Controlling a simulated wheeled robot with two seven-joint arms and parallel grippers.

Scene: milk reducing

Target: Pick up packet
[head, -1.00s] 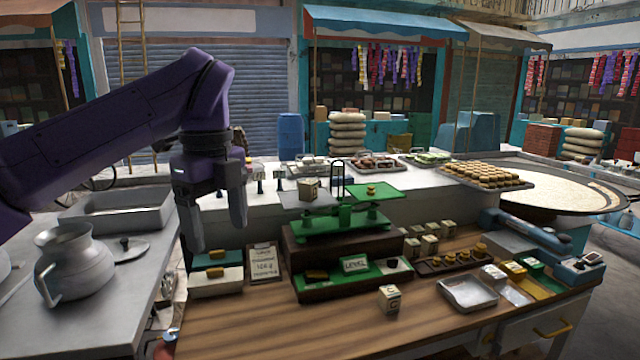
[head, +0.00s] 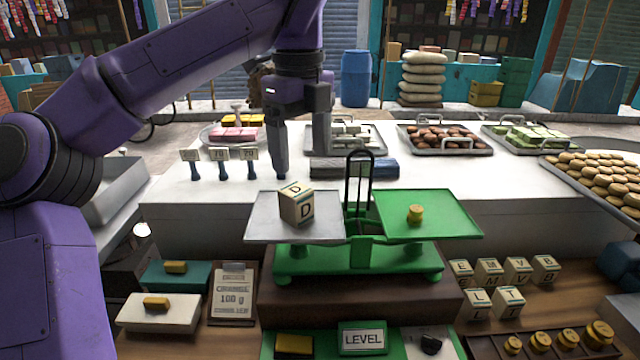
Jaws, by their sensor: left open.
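A small cube packet lettered D (head: 297,205) sits on the grey left pan (head: 262,228) of a green balance scale (head: 345,262). My left gripper (head: 302,165) is open and empty, pointing down above and slightly behind the packet. Its two fingers are apart, and the packet is below them, not between them. A small brass weight (head: 415,213) sits on the green right pan (head: 450,222). Several more lettered packets (head: 488,272) stand on the wooden table at the right. My right gripper is not in view.
The scale's dark upright frame (head: 359,180) rises right of the packet. Price tags (head: 219,155) and sweet trays (head: 445,138) stand on the white counter behind. A clipboard (head: 232,293), a LEVEL sign (head: 362,338) and a row of brass weights (head: 570,338) lie in front.

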